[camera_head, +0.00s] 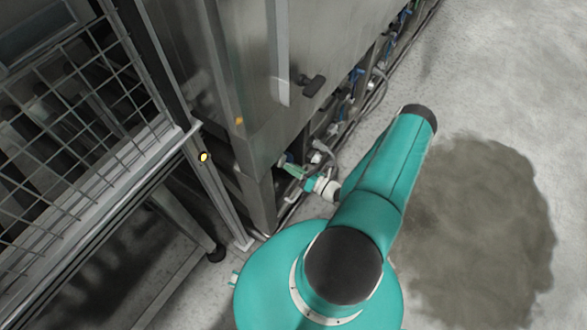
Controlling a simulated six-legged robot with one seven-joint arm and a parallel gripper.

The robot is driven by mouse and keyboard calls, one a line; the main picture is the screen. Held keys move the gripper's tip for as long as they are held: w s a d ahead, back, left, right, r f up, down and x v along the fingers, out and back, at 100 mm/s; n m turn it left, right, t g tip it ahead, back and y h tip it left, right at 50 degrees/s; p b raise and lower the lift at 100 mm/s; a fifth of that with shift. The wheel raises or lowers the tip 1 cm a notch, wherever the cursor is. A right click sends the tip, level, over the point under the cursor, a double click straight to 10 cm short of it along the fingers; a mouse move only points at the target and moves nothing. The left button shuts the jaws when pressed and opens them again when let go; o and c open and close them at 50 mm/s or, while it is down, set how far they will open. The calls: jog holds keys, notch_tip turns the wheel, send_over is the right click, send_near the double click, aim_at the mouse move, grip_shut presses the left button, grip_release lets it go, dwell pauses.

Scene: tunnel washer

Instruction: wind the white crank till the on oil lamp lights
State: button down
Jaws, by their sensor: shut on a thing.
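My gripper (293,170) is small in the head view, low at the near corner of the steel washer housing, just left of my white and teal wrist. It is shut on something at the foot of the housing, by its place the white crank. The crank itself is too small and covered to make out. A round yellow spot with a dark rim (204,157) sits on the grey post left of the gripper. I cannot tell whether it is the oil lamp or whether it is lit.
The steel housing (262,70) has a dark handle (313,85) and a small orange spot (239,121). Pipes and cables (372,85) run along its foot. A wire mesh guard (75,130) stands at left. Open concrete floor with a dark stain (480,225) lies right.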

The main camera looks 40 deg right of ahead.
jog(key=c, duration=1.3)
grip_release()
jog(key=v, duration=1.4)
